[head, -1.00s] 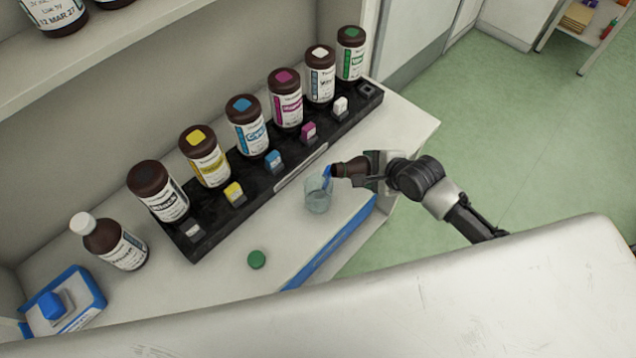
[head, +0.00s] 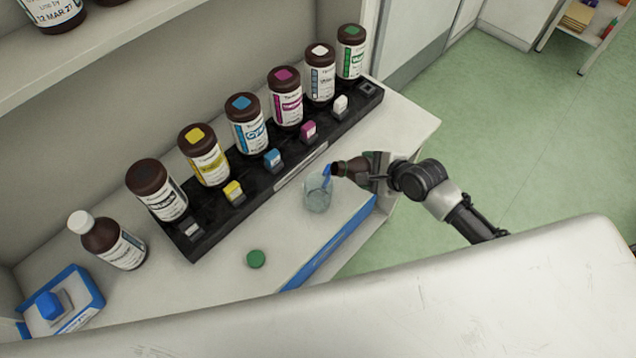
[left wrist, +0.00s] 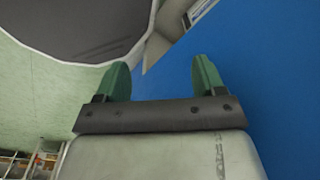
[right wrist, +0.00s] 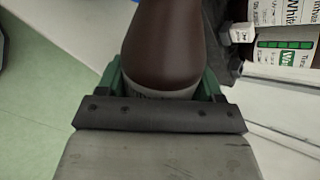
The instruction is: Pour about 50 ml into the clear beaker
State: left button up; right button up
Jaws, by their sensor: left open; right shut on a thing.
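The clear beaker (head: 318,200) stands on the white counter in the head view, with pale bluish liquid in it. My right gripper (head: 371,174) is shut on a brown bottle (head: 349,170), tipped so that its mouth is at the beaker's rim. A blue streak shows at the mouth. The bottle's brown shoulder (right wrist: 163,45) fills the middle of the right wrist view between my right gripper's fingers (right wrist: 162,84); its label is mostly hidden. My left gripper (left wrist: 162,75) is open and empty in the left wrist view, in front of a blue surface. It is outside the head view.
A black rack (head: 255,180) with several colour-coded brown bottles runs behind the beaker. A green cap (head: 256,259) lies on the counter. A white-capped bottle (head: 112,243) and a blue-and-white box (head: 66,302) stand at left. The counter's blue front edge (head: 325,248) is near the beaker.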

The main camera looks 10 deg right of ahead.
jog(key=shift+a+f+m+y+b, duration=0.25)
jog(key=shift+f+m+y+b, duration=0.05)
jog(key=shift+f+y+b, duration=0.35)
jog(key=shift+a+r+y, duration=0.1)
jog(key=shift+a+y, duration=0.1)
jog(key=shift+y, duration=0.15)
jog(key=shift+a+r+m+t+y+b, duration=0.1)
jog(key=shift+a+m+t+y+b, duration=0.2)
jog(key=shift+a+m+y+b, duration=0.25)
jog(key=m+t+y+b, duration=0.1)
jog(key=m+y+b, duration=0.1)
jog(key=b, duration=0.3)
jog(key=m+y+b, duration=0.1)
jog(key=y+b, duration=0.2)
jog(key=b, duration=0.2)
jog(key=shift+m+t+y, duration=0.25)
jog(key=shift+m+t, duration=0.1)
jog(key=shift+t, duration=0.05)
jog(key=shift+m+t+y+b, duration=0.3)
jog(key=shift+m+b, duration=0.1)
jog(key=shift+b, duration=0.3)
jog(key=shift+s+a+r, duration=0.1)
jog(key=shift+r, duration=0.05)
